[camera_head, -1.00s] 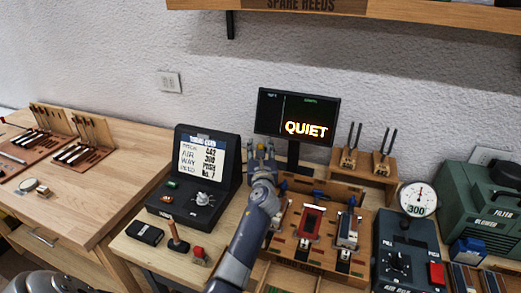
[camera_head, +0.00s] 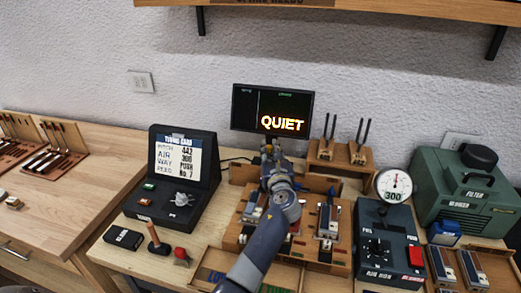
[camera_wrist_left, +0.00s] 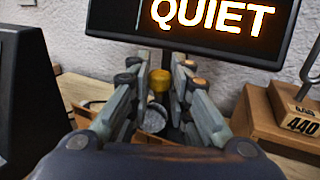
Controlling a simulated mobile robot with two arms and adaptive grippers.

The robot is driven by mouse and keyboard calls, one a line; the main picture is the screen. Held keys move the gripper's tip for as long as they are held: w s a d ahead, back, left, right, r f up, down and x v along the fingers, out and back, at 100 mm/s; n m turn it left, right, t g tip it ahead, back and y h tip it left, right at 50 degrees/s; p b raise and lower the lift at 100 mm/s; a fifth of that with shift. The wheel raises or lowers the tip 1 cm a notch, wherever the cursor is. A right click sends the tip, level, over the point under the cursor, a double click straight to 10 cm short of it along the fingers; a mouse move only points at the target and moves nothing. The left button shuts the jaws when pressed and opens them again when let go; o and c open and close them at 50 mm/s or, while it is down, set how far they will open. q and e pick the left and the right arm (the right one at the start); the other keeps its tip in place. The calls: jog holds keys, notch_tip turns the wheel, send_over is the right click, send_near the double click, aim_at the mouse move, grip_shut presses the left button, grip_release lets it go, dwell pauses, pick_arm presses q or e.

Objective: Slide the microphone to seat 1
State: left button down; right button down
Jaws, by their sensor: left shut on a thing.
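My left gripper (camera_head: 267,148) is just below the monitor, at the back of the wooden board (camera_head: 233,243). In the left wrist view its fingers (camera_wrist_left: 158,80) are closed around a small piece with a brass-coloured cap (camera_wrist_left: 160,78) and a round grey face, which looks like the microphone. The fingers and my arm hide most of that piece in the head view. My forearm covers the middle of the board, including most of a red-framed block. A blue-grey metal block (camera_head: 327,222) stands on the board's right part. Seat 1's marking is not readable. My right gripper is not in view.
The monitor (camera_head: 272,110) reading QUIET stands close behind the gripper. A black console (camera_head: 185,165) is to the left. A wooden stand with tuning forks (camera_head: 340,153), a dial gauge (camera_head: 394,185) and a dark control box (camera_head: 388,240) are to the right.

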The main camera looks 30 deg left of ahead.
pick_arm(q)
jog(key=c, duration=1.5)
grip_release()
jog(key=shift+o, duration=0.2)
jog(key=shift+s, duration=0.1)
jog(key=v, duration=1.2)
